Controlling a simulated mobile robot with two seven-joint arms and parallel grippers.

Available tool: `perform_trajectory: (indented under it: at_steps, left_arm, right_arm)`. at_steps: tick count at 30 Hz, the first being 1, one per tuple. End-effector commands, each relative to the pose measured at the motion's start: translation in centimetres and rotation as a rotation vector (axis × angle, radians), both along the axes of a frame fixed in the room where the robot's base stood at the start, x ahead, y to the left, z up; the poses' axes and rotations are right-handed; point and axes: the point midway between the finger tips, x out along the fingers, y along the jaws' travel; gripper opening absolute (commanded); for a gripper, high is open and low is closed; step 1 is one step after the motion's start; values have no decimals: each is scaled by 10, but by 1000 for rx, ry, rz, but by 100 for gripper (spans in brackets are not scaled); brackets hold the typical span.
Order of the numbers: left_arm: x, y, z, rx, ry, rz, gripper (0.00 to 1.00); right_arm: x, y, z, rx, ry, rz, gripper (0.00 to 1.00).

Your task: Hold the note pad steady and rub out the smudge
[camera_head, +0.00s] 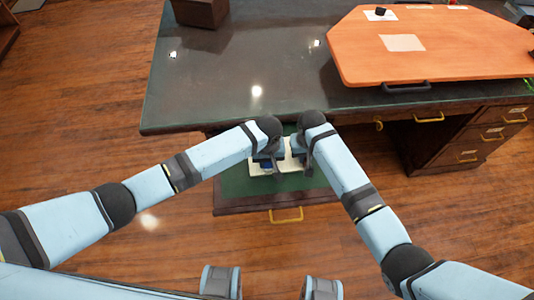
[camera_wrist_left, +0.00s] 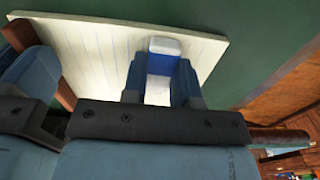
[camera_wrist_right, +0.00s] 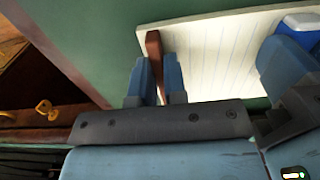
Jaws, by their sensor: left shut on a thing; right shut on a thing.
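The note pad (camera_head: 290,157) is pale and ruled, lying on the green surface of the pulled-out drawer or board (camera_head: 232,190). It also shows in the left wrist view (camera_wrist_left: 100,50) and the right wrist view (camera_wrist_right: 215,60). My left gripper (camera_wrist_left: 162,75) is shut on a blue and white eraser (camera_wrist_left: 165,47), over the pad near one edge. No smudge can be made out; the grippers and eraser hide part of the page.
The dark desk top (camera_head: 220,90) lies just beyond my grippers. An orange board (camera_head: 440,50) with papers is at the back right. A yellow handle (camera_head: 287,214) is on the pulled-out front. Open wood floor lies to the left.

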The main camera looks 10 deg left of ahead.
Motion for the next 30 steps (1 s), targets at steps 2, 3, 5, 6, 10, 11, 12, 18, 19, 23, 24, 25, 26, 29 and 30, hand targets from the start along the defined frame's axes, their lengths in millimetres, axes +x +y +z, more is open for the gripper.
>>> perform_trajectory:
  at_steps: [2,3,5,6,10,11,12,18,19,23,24,25,26,29,30]
  left_arm:
    - [-4,-1,-1,0,3,0,8]
    - [-4,-1,-1,1,2,0,8]
    - [-4,-1,-1,1,2,0,8]
    - [-4,-1,-1,1,2,0,8]
    - [-4,-1,0,1,1,0,8]
    - [-4,-1,0,1,1,0,8]
    - [-4,-1,2,0,1,0,8]
    - [-3,-1,20,-2,-1,0,8]
    - [-3,-1,23,-1,-1,0,8]
    - [-3,-1,36,-1,-1,0,8]
    - [-3,-1,41,-1,-2,0,8]
    - [-3,-1,44,-2,-2,0,8]
    - [-3,-1,46,-2,-2,0,8]
    - [-3,-1,55,-1,-2,0,8]
    - [-3,-1,57,-1,-2,0,8]
  right_arm:
    - [1,1,1,2,-4,-1,0]
    - [1,1,1,2,-4,-1,0]
    - [1,1,1,2,-4,-1,0]
    - [1,1,1,2,-4,-1,0]
    - [1,1,1,2,-4,-1,0]
    - [1,1,1,2,-4,-1,0]
    - [1,1,1,2,-4,-1,0]
    - [1,1,1,2,-3,-1,0]
    - [1,1,1,2,-3,0,0]
    - [1,0,1,1,-2,0,0]
    - [1,0,1,1,-2,0,0]
    - [1,0,1,1,-2,0,0]
    - [1,0,1,1,-2,0,0]
    - [0,0,1,1,-2,0,0]
    - [0,0,1,1,-2,0,0]
